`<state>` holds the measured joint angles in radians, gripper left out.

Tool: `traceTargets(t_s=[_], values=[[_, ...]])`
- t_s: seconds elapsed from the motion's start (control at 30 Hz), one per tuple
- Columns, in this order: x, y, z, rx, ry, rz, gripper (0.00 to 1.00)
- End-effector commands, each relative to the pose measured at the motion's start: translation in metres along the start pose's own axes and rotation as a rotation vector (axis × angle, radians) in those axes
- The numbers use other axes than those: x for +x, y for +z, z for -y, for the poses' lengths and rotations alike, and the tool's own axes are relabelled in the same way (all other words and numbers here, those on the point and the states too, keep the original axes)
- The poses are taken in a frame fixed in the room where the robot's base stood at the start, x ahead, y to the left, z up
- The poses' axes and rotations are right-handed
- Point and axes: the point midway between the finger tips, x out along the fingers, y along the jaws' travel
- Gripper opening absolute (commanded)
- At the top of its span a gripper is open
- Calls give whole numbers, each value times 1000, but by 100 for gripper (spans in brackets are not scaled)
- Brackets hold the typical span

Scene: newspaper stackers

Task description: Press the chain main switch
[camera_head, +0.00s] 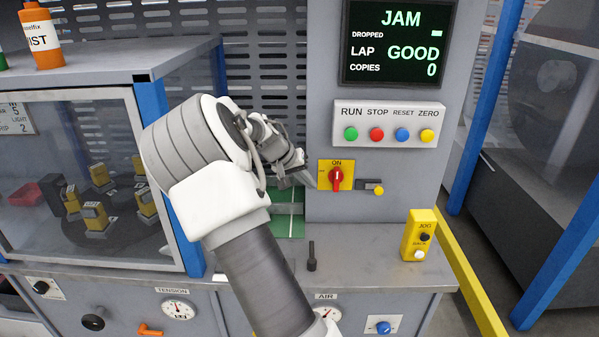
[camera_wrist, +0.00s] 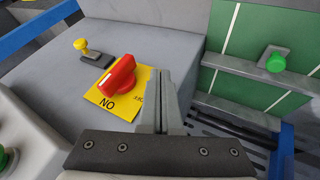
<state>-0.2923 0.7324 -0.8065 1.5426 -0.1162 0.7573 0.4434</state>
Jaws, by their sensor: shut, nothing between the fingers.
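A red rotary knob (camera_head: 337,179) on a yellow plate (camera_head: 324,168) marked ON sits on the front of the grey control panel. No label in view names it the chain main switch. In the wrist view the red knob (camera_wrist: 117,77) stands just left of my fingers, with its yellow plate (camera_wrist: 98,99) partly behind them. My gripper (camera_head: 309,181) is shut and empty, just left of the yellow plate. In the wrist view my gripper (camera_wrist: 160,85) points toward the panel. Contact with the plate cannot be told.
Above are RUN, STOP, RESET and ZERO buttons (camera_head: 388,134) and a screen (camera_head: 398,42) reading JAM. Right of the knob is a small yellow-knobbed part (camera_head: 379,191). A yellow JOG box (camera_head: 418,236) and a dark upright peg (camera_head: 311,258) stand on the ledge below.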

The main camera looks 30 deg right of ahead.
Motion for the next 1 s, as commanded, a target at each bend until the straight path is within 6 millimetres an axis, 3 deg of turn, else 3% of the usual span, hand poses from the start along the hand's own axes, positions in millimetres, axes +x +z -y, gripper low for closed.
traceTargets(t_s=[0.03,0.2,0.33,1.0], values=[[11,0,-1,1,2,2,0],[19,0,-25,2,0,1,0],[24,0,-33,0,-1,0,0],[27,1,-33,-19,38,-10,0]])
